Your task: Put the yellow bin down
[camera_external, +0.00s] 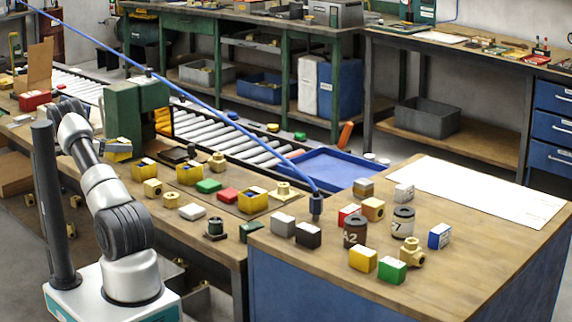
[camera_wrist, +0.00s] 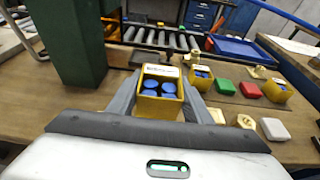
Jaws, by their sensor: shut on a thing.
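The yellow bin (camera_wrist: 160,104) sits upright between my fingers in the wrist view, with blue round pieces inside. My gripper (camera_wrist: 160,95) is shut on it, one grey finger along each side. In the external view my gripper (camera_external: 117,147) is at the left part of the long bench, just below the green post, with yellow showing at its tip. I cannot tell whether the bin's underside touches the wooden bench top (camera_wrist: 95,100).
The green post (camera_external: 123,108) stands close by. Other yellow bins (camera_external: 190,176) (camera_external: 254,204) stand to the right. Brass fittings (camera_external: 171,200), a green block (camera_external: 208,186), a red block (camera_external: 228,195) and a white block (camera_external: 191,211) lie near them. A roller conveyor (camera_external: 215,135) runs behind.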

